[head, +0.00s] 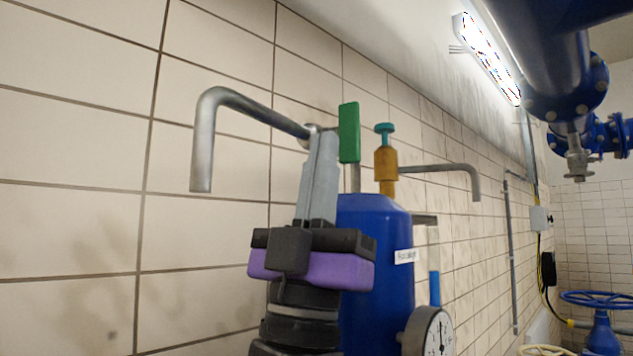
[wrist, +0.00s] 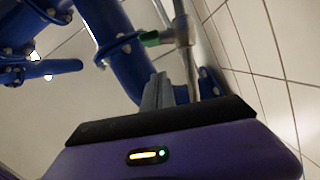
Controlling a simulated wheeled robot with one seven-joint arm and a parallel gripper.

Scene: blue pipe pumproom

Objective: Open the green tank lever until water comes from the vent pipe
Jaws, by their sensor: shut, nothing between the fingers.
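The green lever (head: 349,132) stands upright above the blue tank (head: 375,265) in the head view. Its green end (wrist: 150,39) also shows in the wrist view, beside a grey metal fitting. A bent grey vent pipe (head: 207,135) runs left from the fitting behind my gripper, its open end pointing down. No water shows at its mouth. My gripper (head: 323,138) is shut and empty, fingers pointing up, just left of the lever in the head view. In the wrist view its fingertips (wrist: 160,78) appear apart from the green end. My fingers hide part of the valve.
A brass valve (head: 386,163) with a teal knob and a second bent pipe (head: 450,168) stands right of the lever. A pressure gauge (head: 428,330) is at the tank's lower right. The tiled wall (head: 80,230) lies close behind. Large blue pipes (head: 550,60) hang upper right.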

